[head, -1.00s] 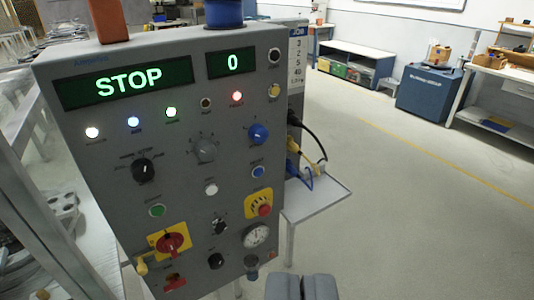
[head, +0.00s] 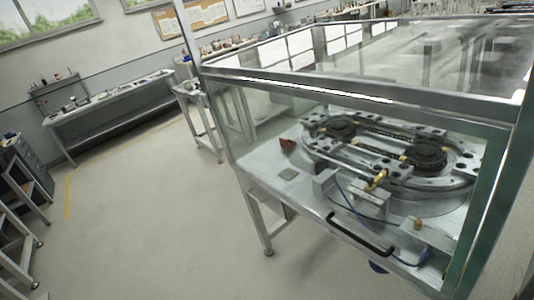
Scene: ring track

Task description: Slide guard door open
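The guard door (head: 290,128) is a clear panel in a metal frame on the front of a glazed machine enclosure. A black bar handle (head: 360,234) sits low on its front, along the bottom rail. The door appears to cover the front opening, though its clear panel makes its exact edges hard to tell. Through it I see the ring track (head: 400,185) with dark round parts and brass-coloured fittings. My gripper is not in the picture now, and nothing is seen touching the handle.
The enclosure stands on metal legs (head: 267,250). Open floor (head: 140,220) lies to its left. A long workbench (head: 110,108) runs along the back wall, and a dark shelf unit (head: 22,175) stands at the far left.

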